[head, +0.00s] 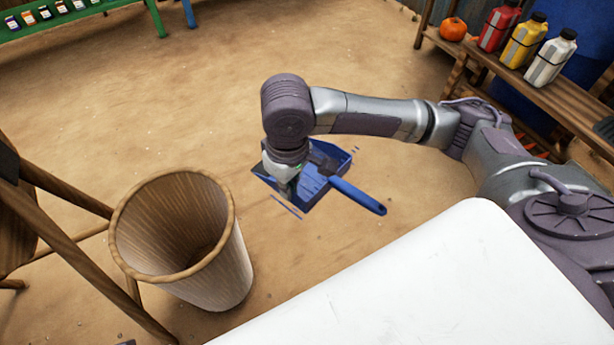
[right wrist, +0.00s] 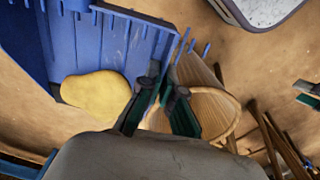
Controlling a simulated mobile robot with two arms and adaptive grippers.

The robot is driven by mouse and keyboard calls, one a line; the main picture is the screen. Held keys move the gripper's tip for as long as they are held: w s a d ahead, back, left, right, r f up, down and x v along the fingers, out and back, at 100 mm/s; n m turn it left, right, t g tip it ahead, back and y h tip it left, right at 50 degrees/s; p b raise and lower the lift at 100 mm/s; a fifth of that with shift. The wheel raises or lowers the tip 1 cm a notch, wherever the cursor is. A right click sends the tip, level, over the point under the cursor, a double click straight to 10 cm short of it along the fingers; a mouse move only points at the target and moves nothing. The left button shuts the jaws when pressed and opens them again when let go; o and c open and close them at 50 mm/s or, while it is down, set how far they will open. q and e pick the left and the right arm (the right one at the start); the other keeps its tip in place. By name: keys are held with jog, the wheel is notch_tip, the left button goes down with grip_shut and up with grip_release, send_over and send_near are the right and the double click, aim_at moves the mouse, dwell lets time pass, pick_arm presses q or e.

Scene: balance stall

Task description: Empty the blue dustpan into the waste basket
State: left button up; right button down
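The blue dustpan (head: 334,162) hangs above the floor, to the right of the waste basket in the head view. Its handle points to the lower right. My right gripper (head: 291,188) is over the pan. In the right wrist view the fingers (right wrist: 164,95) are closed on a thin blue edge of the dustpan (right wrist: 90,45). A yellow lump (right wrist: 97,95) lies against the pan. The brown waste basket (head: 225,268) stands upright on the floor, and its visible inside looks empty. It also shows behind the fingers in the right wrist view (right wrist: 210,105).
A white surface (head: 430,290) fills the lower right. A wooden trestle (head: 62,255) stands left of the basket. A wooden shelf (head: 560,98) with bottles and an orange fruit is at upper right. A green bench (head: 75,17) stands at the back. The floor between is clear.

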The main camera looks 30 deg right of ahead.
pick_arm(q)
jog(key=s+f+g+p, duration=0.15)
jog(key=f+p, duration=0.25)
jog(key=f, duration=0.7)
jog(key=s+f+p, duration=0.2)
jog(key=f+p, duration=0.2)
jog(key=f, duration=0.7)
jog(key=w+r+b, duration=0.2)
jog(key=w+r, duration=0.1)
jog(key=r, duration=0.3)
jog(key=shift+w+d, duration=0.15)
jog(key=shift+w, duration=0.25)
pick_arm(e)
jog(key=w+a+f+n+h, duration=0.1)
jog(key=w+a+n+h, duration=0.2)
jog(key=a+n, duration=0.4)
jog(key=w+a+f+n+h, duration=0.1)
jog(key=w+a+n+h, duration=0.3)
jog(key=a, duration=0.7)
jog(key=shift+w+a+f+n+h, duration=0.25)
jog(key=shift+n+h, duration=0.35)
jog(key=shift+n, duration=0.8)
